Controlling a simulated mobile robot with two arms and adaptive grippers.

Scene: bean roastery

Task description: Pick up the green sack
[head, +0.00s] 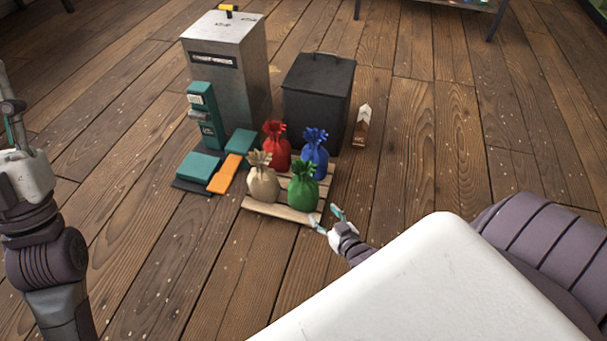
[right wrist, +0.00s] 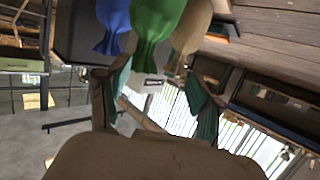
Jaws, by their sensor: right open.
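The green sack (head: 303,190) stands upright at the front right of a small wooden pallet (head: 268,209) on the floor. My right gripper (head: 327,218) is open and empty, just off the pallet's front right corner, apart from the green sack. In the right wrist view the picture is turned over, and the green sack (right wrist: 157,32) hangs from the top edge, beyond and between the open fingers (right wrist: 160,92). My left gripper (head: 12,122) is at the left edge of the head view, far from the sacks; its finger opening is unclear.
A beige sack (head: 263,182), a red sack (head: 276,145) and a blue sack (head: 315,153) share the pallet. Behind stand a black bin (head: 318,95) and a metal cabinet (head: 228,75). A teal scale-like device (head: 205,118) is at left. Floor right of the pallet is mostly clear.

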